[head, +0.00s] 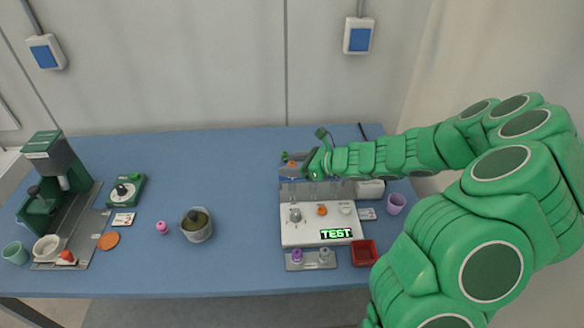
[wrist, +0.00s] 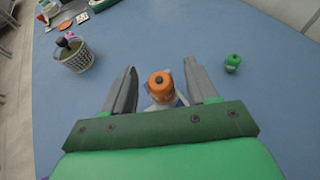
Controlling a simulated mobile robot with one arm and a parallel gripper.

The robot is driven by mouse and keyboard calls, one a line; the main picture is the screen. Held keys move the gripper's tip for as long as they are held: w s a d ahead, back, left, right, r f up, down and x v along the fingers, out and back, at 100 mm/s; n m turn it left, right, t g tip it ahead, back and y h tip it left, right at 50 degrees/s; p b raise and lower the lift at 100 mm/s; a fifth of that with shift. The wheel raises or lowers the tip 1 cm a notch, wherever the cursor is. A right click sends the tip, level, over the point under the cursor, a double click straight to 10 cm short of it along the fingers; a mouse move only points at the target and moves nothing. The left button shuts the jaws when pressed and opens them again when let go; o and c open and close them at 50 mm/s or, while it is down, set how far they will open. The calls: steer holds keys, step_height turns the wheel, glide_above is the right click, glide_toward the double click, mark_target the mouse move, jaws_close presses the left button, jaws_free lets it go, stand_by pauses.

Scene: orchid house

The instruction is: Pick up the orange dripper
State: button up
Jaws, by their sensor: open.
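The orange dripper (wrist: 161,86) shows in the wrist view as an orange body with a small dark tip. It sits between the two grey fingers of my gripper (wrist: 160,88), with gaps on both sides. A pale shape shows around its lower part, and its base is hidden by my gripper. In the head view my gripper (head: 300,165) is behind the white machine at the back of the table, and a bit of orange (head: 292,163) shows at its fingers. My gripper is open.
A white machine (head: 290,236) with a lit "TEST" display stands in front of my gripper. A small green bottle (wrist: 232,64) stands to the right in the wrist view. A pot (head: 196,229), pink bottle (head: 162,229) and red tray (head: 364,253) are on the blue table (head: 235,165).

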steer(key=shift+w+a+f, duration=0.1)
steer(key=shift+a, duration=0.05)
steer(key=shift+c, duration=0.2)
steer(key=c, duration=1)
steer(key=shift+r, duration=0.75)
steer(key=s+d+r, duration=0.2)
steer(key=s+r, duration=0.9)
steer(key=s, duration=0.2)
steer(key=shift+s+d+r, duration=0.15)
steer(key=shift+s+r, duration=0.1)
steer(key=shift+s, duration=0.15)
